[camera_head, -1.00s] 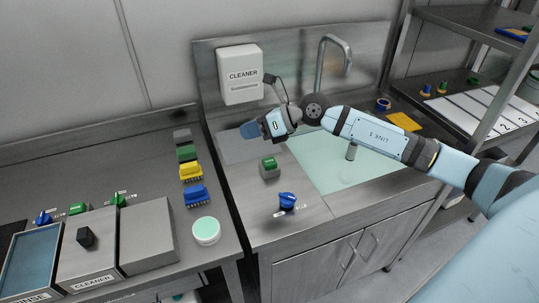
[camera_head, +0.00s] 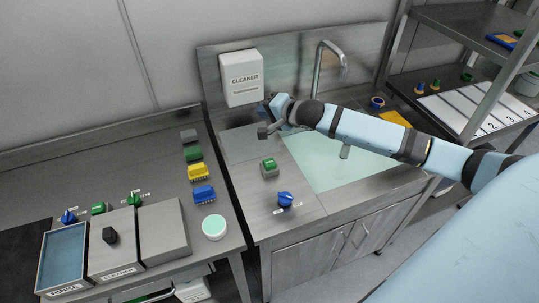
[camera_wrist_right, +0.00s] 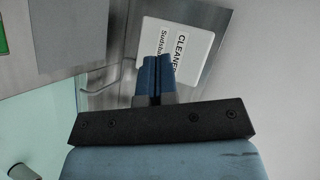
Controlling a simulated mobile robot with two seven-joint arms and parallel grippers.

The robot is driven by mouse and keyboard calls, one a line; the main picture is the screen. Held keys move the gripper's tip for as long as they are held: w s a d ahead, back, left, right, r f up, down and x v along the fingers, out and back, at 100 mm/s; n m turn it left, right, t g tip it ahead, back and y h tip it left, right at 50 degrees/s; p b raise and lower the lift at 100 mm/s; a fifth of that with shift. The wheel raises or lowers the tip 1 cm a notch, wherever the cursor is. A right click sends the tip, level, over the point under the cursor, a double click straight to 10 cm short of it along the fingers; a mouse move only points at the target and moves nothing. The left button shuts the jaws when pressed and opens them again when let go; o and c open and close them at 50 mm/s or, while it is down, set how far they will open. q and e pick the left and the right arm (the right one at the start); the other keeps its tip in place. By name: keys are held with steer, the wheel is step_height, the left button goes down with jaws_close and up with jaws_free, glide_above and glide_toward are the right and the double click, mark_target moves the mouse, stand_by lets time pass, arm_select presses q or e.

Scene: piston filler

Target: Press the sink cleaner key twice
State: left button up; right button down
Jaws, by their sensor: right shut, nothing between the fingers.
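A white dispenser box labelled CLEANER (camera_head: 242,78) hangs on the steel backsplash behind the sink. It also shows in the wrist view (camera_wrist_right: 190,42), partly behind my fingertips. A green-topped key block (camera_head: 269,168) and a blue knob (camera_head: 285,199) sit on the counter left of the basin; I cannot tell which part is the sink cleaner key. My right gripper (camera_head: 268,106) is shut and empty, its blue fingers (camera_wrist_right: 154,76) pointing towards the dispenser. It is just below and right of the box in the head view; contact cannot be told. My left gripper is not in view.
The sink basin (camera_head: 335,160) with its tall faucet (camera_head: 318,68) lies under my right arm. At left, a bench holds coloured blocks such as a yellow one (camera_head: 198,172), a round tub (camera_head: 214,228) and a RINSE tray (camera_head: 42,268). Steel shelves (camera_head: 450,55) stand at right.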

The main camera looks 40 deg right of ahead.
steer(key=s+a+f+m+g+p, duration=0.1)
steer(key=s+f+m+g, duration=0.3)
steer(key=m, duration=0.5)
steer(key=shift+s+a+f+g+y+p, duration=0.25)
steer(key=shift+f+g+y+p, duration=0.05)
steer(key=shift+f+g+p, duration=0.1)
steer(key=shift+f, duration=0.15)
